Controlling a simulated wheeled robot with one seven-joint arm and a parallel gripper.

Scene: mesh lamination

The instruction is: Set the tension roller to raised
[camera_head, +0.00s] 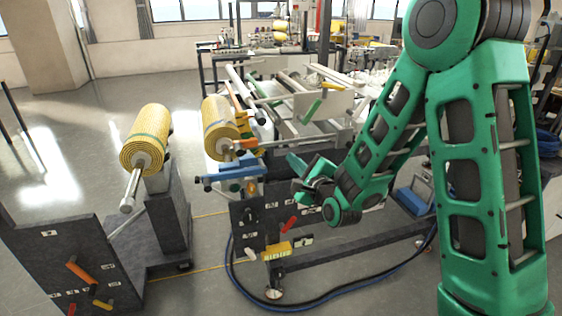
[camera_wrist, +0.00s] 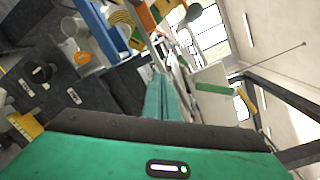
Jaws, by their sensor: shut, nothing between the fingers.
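My gripper (camera_head: 294,163) is shut and empty in front of the laminating machine (camera_head: 300,105), at the right of its blue bracket (camera_head: 238,172). Its green fingers (camera_wrist: 163,98) lie together in the wrist view. Below it, the machine's dark control panel (camera_head: 262,215) carries a red lever (camera_head: 289,224), a black knob (camera_head: 250,215) and small white labels, too small to read. The black knob also shows in the wrist view (camera_wrist: 41,73). I cannot tell which part is the tension roller or its control. No fingers touch the panel.
A yellow mesh roll (camera_head: 148,140) stands on a dark stand at the left; another yellow roll (camera_head: 220,125) is on the machine. A second panel with an orange lever (camera_head: 80,270) is at front left. A blue hose (camera_head: 330,302) loops on the floor.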

